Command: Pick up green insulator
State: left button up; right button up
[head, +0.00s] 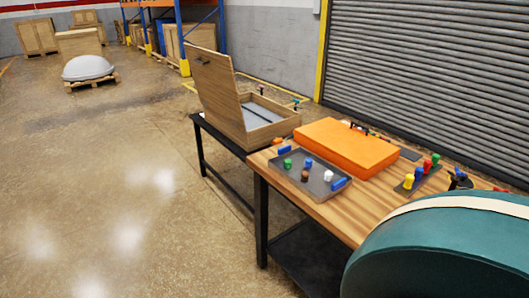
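A small green piece (288,164), which looks like the green insulator, stands on a dark grey tray (318,196) on the wooden table. Blue, brown and white pieces stand near it on the same tray. I cannot tell for certain which green piece is the insulator. Neither of my grippers is in view.
An orange case (349,147) lies behind the tray on the wooden table (345,217). An open wooden box (264,132) with a raised lid sits on a black table to the left. A large teal rounded body (450,250) fills the lower right. The floor at left is clear.

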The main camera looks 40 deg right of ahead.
aim_at(288, 164)
jog(key=i, duration=1.7)
jog(key=i+z, duration=0.15)
jog(key=i, duration=0.3)
jog(key=i+j+z, duration=0.2)
jog(key=i, duration=0.25)
jog(key=i+j+z, duration=0.15)
jog(key=i, duration=0.3)
jog(key=z, duration=1.8)
